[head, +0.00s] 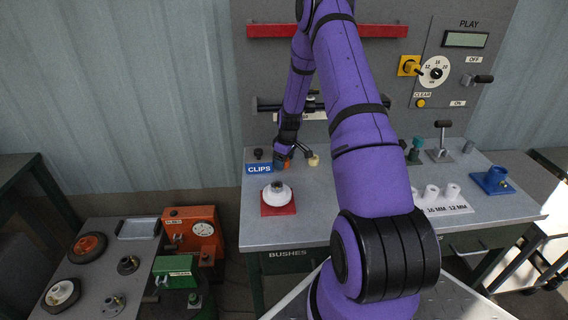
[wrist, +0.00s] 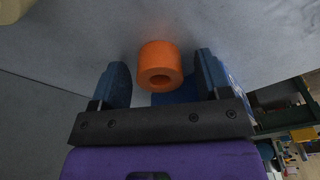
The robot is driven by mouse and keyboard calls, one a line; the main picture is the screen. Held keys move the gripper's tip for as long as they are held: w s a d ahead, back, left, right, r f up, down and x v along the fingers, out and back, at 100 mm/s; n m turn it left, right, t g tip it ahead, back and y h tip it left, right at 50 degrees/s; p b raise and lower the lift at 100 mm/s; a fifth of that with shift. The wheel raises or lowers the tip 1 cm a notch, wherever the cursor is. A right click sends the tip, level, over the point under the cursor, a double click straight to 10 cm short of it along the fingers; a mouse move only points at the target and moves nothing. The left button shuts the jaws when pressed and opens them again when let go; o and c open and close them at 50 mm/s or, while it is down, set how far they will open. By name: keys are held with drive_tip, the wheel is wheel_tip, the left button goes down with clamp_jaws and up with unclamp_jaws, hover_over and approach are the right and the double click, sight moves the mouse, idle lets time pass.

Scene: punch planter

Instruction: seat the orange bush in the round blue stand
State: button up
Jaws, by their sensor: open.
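The orange bush (wrist: 160,60) is a short cylinder with a round hole in its end. In the wrist view it lies between the two blue fingers of my gripper (wrist: 163,70), with a visible gap on each side. My gripper is open. In the head view the gripper (head: 285,156) is low over the bench's left part, and a bit of the orange bush (head: 284,164) shows beside it. A blue stand (head: 492,181) with a round upright socket is on the bench's right side, apart from the gripper.
A white round part on a red plate (head: 267,208) sits just in front of the gripper. A blue CLIPS sign (head: 259,169) is close on the left. A cream bush (head: 314,160) is close on the right. White sockets (head: 431,196) stand near the blue stand.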

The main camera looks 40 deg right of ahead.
drive_tip(key=c, duration=1.1)
drive_tip(key=shift+r, duration=0.15)
drive_tip(key=shift+r, duration=0.25)
drive_tip(key=r, duration=0.3)
drive_tip(key=shift+s, duration=0.2)
drive_tip(key=s+a, duration=0.1)
drive_tip(key=s, duration=0.9)
drive_tip(key=s+a+r, duration=0.1)
drive_tip(key=s, duration=0.4)
drive_tip(key=shift+s+a+r, duration=0.1)
drive_tip(key=shift+s+a, duration=0.05)
drive_tip(key=shift+a, duration=0.15)
drive_tip(key=shift+s, duration=0.1)
